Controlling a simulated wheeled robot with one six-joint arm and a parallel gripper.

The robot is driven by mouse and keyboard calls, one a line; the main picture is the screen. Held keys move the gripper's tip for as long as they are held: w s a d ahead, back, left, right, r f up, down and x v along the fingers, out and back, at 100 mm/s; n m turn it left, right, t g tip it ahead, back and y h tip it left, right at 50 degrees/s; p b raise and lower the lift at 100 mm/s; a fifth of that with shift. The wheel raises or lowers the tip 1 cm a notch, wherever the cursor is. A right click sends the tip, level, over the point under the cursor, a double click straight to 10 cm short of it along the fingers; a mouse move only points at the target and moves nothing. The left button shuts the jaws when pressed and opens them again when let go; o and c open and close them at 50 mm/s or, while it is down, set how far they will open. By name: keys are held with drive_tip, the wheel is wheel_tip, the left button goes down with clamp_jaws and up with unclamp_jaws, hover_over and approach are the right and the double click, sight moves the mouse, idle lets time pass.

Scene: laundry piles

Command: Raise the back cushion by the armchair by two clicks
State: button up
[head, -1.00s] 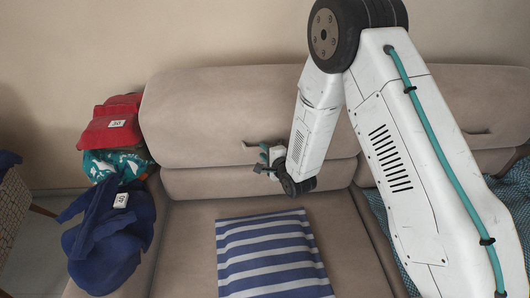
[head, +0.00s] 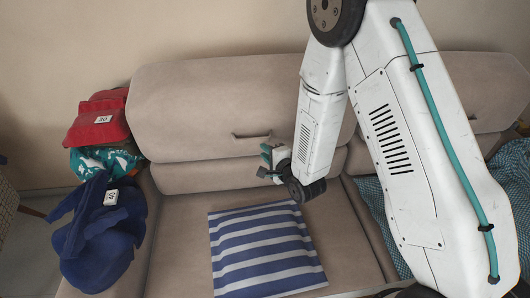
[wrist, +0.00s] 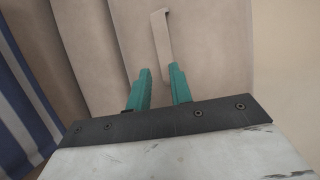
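The beige sofa's left back cushion (head: 220,100) is the one nearer the woven seat at far left. The right back cushion (head: 490,85) is partly hidden behind my arm.
A blue-and-white striped pillow (head: 265,248) lies on the seat below my gripper. Red (head: 97,120), teal (head: 100,160) and dark blue clothes (head: 100,240) are piled on the left armrest. A woven seat (head: 6,210) stands at the left edge. Teal patterned cloth (head: 375,200) lies at right.

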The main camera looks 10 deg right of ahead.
drive_tip(key=s+d+f+n+g+h, duration=0.4)
drive_tip(key=s+d+f+n+g, duration=0.15)
drive_tip(key=s+n+g, duration=0.25)
drive_tip(key=s+d+r+n+g+h, duration=0.1)
drive_tip(key=s+d+r, duration=0.5)
drive_tip(key=s+r, duration=0.8)
drive_tip(key=s+d+r+n+g+h, duration=0.1)
drive_tip(key=s+d+r+n+g, duration=0.2)
drive_tip(key=s+r, duration=1.1)
drive_tip(key=d+r+n, duration=0.2)
drive_tip(key=d+r, duration=0.1)
drive_tip(key=r, duration=0.2)
drive_tip(key=shift+g, duration=0.4)
